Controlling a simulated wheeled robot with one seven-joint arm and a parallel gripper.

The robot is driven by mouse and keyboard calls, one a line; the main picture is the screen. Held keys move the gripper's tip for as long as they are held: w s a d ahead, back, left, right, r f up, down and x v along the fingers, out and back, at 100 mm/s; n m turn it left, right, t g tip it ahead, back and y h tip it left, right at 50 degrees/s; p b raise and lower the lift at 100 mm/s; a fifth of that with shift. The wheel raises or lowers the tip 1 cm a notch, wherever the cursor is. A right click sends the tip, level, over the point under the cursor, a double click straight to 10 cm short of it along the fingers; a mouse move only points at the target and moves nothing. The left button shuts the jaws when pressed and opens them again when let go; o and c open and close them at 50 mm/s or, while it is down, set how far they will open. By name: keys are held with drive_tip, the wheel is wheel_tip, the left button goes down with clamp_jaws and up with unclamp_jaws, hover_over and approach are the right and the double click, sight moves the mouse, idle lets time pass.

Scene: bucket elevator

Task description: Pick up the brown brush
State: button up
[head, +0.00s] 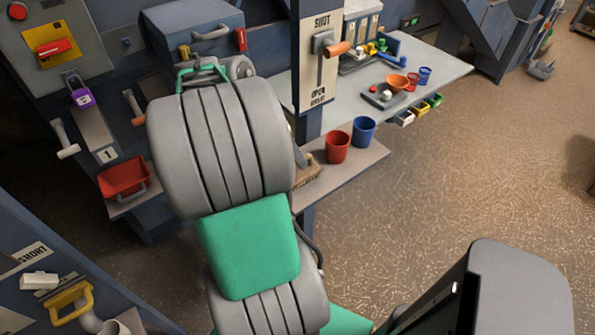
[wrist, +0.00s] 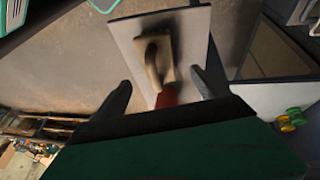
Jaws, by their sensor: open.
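The brown brush (wrist: 154,62) shows in the wrist view, lying on a light shelf (wrist: 192,25) with its raised tan handle toward the camera. In the head view a part of the brush (head: 307,172) shows on the shelf (head: 352,166), just right of my arm; the rest is hidden behind the arm. My gripper (wrist: 163,88) is open in the wrist view. Its two dark fingers point toward the shelf, one on each side of the brush's near end. No contact shows. The head view does not clearly show the fingers.
A red bucket (head: 337,147) and a blue bucket (head: 364,132) stand on the shelf right of the brush. A red part (wrist: 167,96) shows between the fingers; I cannot tell what it is. A post with an orange-handled lever (head: 336,48) rises behind. Floor at right is open.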

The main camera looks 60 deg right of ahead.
drive_tip(key=x, duration=0.7)
drive_tip(key=shift+s+d+f, duration=0.2)
drive_tip(key=shift+s+f, duration=0.05)
drive_tip(key=shift+c, duration=0.5)
drive_tip(key=c, duration=1.5)
